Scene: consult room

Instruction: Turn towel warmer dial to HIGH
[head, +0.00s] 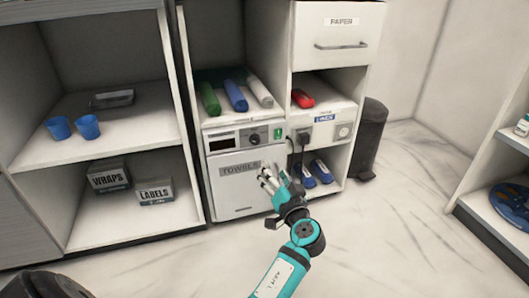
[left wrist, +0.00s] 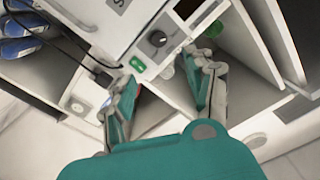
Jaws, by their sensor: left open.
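The towel warmer (head: 222,170) is a white box low in the middle cabinet, with a TOWELS label on its door. Its dark round dial (head: 253,139) sits on the upper front panel, between a black display and a green switch (head: 278,133). In the left wrist view the dial (left wrist: 158,39) lies ahead of the fingertips, with the green switch (left wrist: 137,64) nearer. The dial's setting is too small to read. My left gripper (head: 267,176) is open and empty in front of the door, below the dial; its spread fingers show in the left wrist view (left wrist: 163,72). My right gripper is not visible.
Green, blue and white rolls (head: 236,95) lie above the warmer. Right of it are a black plug with a cable (head: 303,137), a red item (head: 303,98) and blue-and-white items (head: 320,171). A dark bin (head: 369,140) stands farther right. The floor in front is clear.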

